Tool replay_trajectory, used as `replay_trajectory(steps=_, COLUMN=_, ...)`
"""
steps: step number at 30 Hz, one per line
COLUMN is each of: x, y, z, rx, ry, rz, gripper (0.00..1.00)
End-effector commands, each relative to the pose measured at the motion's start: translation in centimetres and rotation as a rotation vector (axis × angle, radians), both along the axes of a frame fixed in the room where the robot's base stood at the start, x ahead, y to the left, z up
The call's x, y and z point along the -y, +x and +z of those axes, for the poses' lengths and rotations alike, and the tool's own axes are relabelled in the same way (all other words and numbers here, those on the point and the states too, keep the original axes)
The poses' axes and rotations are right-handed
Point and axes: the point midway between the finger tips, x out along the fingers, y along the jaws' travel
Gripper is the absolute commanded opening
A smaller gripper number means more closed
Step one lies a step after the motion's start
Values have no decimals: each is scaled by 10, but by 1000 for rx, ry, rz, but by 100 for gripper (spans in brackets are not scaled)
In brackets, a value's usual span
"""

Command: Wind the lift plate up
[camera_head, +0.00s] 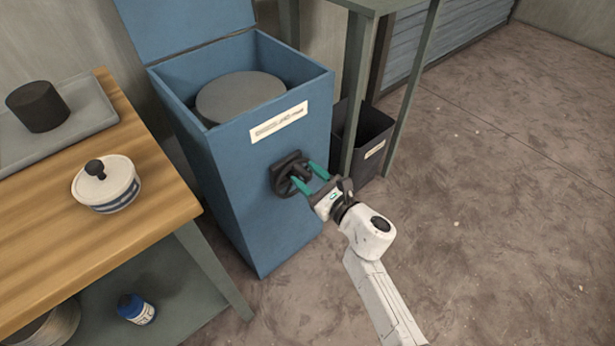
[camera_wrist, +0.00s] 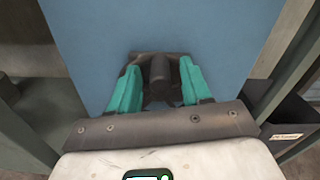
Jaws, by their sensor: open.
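The lift plate (camera_head: 240,97) is a grey disc inside the open blue box (camera_head: 225,150), a little below its rim. A dark crank or knob (camera_head: 290,176) is mounted on the box's front face, below a white label. My gripper (camera_head: 309,179) is open, its two teal fingers pointing at the box front, at the right side of the knob. In the wrist view my gripper (camera_wrist: 158,88) has one finger on each side of the dark knob (camera_wrist: 160,70). Whether the fingers touch it I cannot tell.
A wooden table (camera_head: 150,190) at left holds a lidded white pot (camera_head: 106,186) and a tray with a dark cylinder (camera_head: 37,106). A blue bottle (camera_head: 136,309) stands on its lower shelf. A dark bin (camera_head: 364,150) and a green-grey table leg (camera_head: 357,90) stand right of the box. The floor at right is clear.

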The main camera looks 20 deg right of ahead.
Motion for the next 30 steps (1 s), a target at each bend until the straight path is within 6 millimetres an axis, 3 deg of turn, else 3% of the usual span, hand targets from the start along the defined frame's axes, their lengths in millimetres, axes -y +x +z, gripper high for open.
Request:
replay_trajectory(steps=10, x=-1, y=3, z=1, rx=1, ry=0, rz=0, gripper=47)
replay_trajectory(steps=24, x=-1, y=3, z=0, rx=0, ry=0, rz=0, gripper=2)
replay_trajectory(steps=30, x=-1, y=3, z=0, rx=0, ry=1, rz=0, gripper=0)
